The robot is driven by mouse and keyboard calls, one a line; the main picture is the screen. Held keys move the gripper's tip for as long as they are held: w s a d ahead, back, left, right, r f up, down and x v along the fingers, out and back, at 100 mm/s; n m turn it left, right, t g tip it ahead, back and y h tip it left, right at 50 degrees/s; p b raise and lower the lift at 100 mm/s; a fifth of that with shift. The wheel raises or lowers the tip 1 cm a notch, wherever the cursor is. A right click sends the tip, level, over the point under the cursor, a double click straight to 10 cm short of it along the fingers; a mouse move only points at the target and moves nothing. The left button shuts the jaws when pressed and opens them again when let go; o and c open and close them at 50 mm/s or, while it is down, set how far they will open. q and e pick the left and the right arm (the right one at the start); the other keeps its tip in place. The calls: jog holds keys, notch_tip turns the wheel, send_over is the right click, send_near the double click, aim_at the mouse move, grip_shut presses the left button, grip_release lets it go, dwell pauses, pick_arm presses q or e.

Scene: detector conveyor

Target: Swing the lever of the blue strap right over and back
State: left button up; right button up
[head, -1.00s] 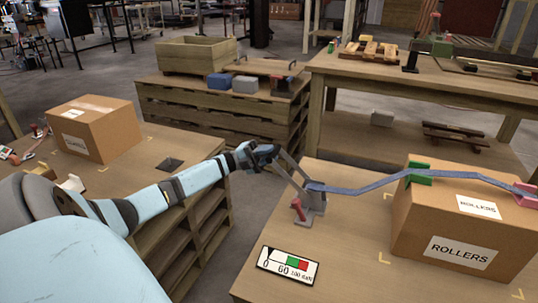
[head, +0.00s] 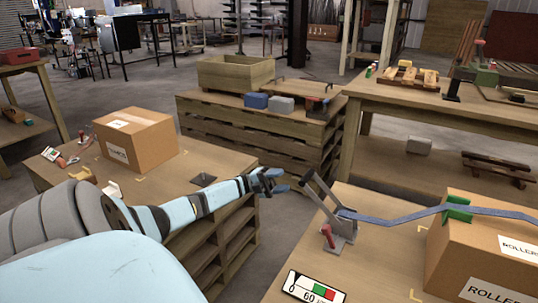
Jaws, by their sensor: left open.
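The blue strap (head: 405,214) runs from a ratchet buckle on the right bench up over a green corner protector (head: 457,210) on a carton marked ROLLERS (head: 450,255). The buckle's grey lever (head: 322,196) stands tilted up and to the left. A red-handled part (head: 328,236) sits at the buckle's base. My right gripper is not in view.
A gauge card (head: 313,290) with green and red fields lies at the right bench's front edge. Another carton (head: 137,140) stands on the left bench. A pallet-like stand (head: 250,130) with a wooden crate (head: 236,73) is behind. A gap separates the two benches.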

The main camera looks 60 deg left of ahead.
aim_at(307, 178)
pick_arm(q)
jog(key=v, duration=0.5)
jog(key=shift+a+f, duration=0.15)
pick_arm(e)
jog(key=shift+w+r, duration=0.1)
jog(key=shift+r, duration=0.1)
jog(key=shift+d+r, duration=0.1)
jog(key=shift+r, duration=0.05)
